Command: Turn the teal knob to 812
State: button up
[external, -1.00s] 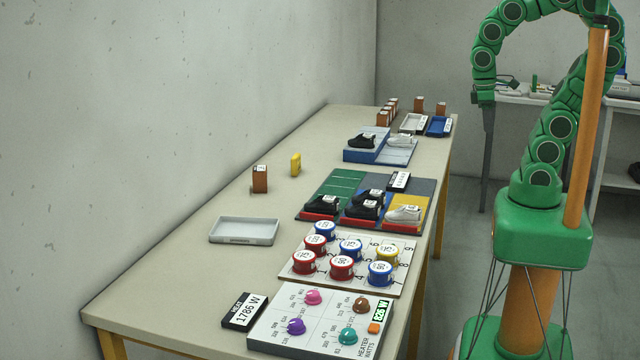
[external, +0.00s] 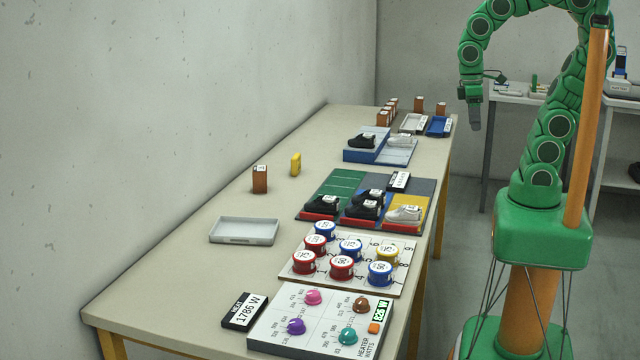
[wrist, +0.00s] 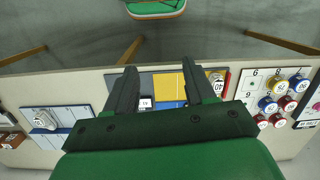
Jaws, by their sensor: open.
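The teal knob (external: 347,336) sits at the front right of the grey heater panel (external: 281,339) at the near end of the table. Its pointer setting is too small to read. Pink (external: 313,297), purple (external: 296,327) and brown (external: 360,305) knobs share the panel. A green display (external: 380,310) is on its right edge. My gripper (external: 474,118) is raised beyond the table's right edge, far from the knob. In the wrist view my gripper (wrist: 164,82) has its two fingers apart with nothing between them. The teal knob is not visible there.
A black sign reading 1786 W (external: 244,311) lies left of the panel. A board of red, blue and yellow round pieces (external: 283,272) stands behind it, then a coloured mat with shoes (external: 340,181). A grey tray (external: 244,231) is at left. Bare tabletop (external: 190,275) lies front left.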

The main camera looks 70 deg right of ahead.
jog(key=w+a+r+n, duration=0.2)
jog(key=w+a+n, duration=0.5)
jog(key=w+a, duration=0.85)
jog(key=w+a+f+n+y, duration=0.2)
jog(key=w+a+n, duration=0.2)
jog(key=w+a, duration=0.8)
jog(key=n+y, duration=0.2)
jog(key=n, duration=1.1)
send_near(348, 331)
jog(key=shift+g, duration=0.3)
jog(key=shift+x, duration=3.9)
jog(key=shift+w, duration=0.25)
